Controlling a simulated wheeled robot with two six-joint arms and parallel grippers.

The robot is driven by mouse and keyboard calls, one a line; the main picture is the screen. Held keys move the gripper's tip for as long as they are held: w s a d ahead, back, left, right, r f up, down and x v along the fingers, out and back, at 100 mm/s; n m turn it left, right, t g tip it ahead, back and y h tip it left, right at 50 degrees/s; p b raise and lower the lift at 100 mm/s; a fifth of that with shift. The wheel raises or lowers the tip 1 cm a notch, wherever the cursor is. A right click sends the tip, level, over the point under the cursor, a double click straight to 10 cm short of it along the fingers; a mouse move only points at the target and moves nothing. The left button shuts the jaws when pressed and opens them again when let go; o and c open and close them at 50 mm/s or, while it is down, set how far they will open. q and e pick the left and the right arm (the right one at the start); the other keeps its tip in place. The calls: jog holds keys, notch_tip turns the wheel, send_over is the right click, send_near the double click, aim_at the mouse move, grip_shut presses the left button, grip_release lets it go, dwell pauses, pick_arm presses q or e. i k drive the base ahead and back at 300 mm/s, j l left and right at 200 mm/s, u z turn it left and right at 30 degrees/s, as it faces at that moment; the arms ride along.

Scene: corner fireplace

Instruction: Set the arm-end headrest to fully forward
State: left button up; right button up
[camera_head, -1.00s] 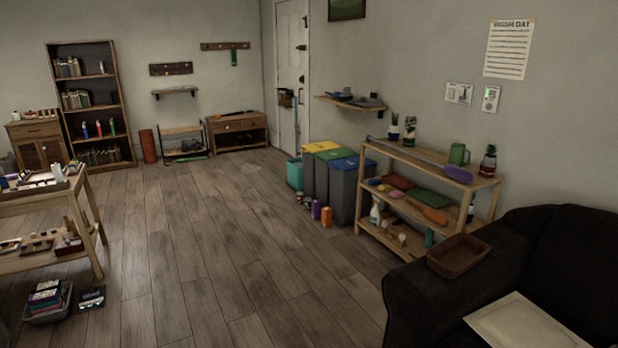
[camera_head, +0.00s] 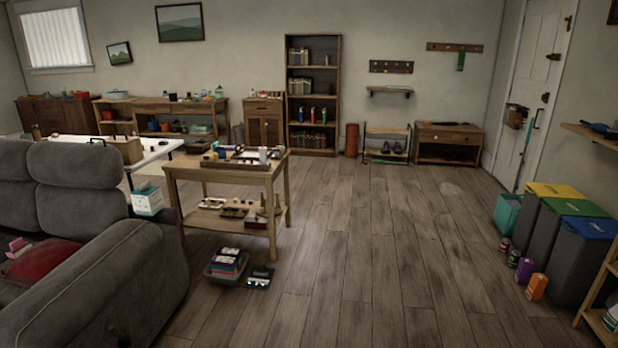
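A grey sofa (camera_head: 107,280) with a thick padded arm stands at the left, seen from its end. Its headrest at the arm end (camera_head: 80,164) is a padded cushion on top of the backrest and looks roughly upright. Another headrest (camera_head: 13,160) is beside it, cut by the left edge. I cannot tell the exact tilt of either one. A red cushion (camera_head: 45,262) lies on the seat. Neither of my grippers is in view.
A wooden table (camera_head: 228,167) with small items stands beyond the sofa arm, with a basket (camera_head: 227,264) on the floor before it. Bins (camera_head: 583,255) and bottles line the right side. The wooden floor (camera_head: 385,250) in the middle is clear.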

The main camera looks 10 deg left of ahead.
aim_at(84, 165)
jog(key=i+u, duration=0.3)
jog(key=i, duration=0.35)
jog(key=i+u, duration=0.3)
jog(key=i, duration=0.3)
jog(key=i+l+u, duration=0.3)
jog(key=i, duration=0.35)
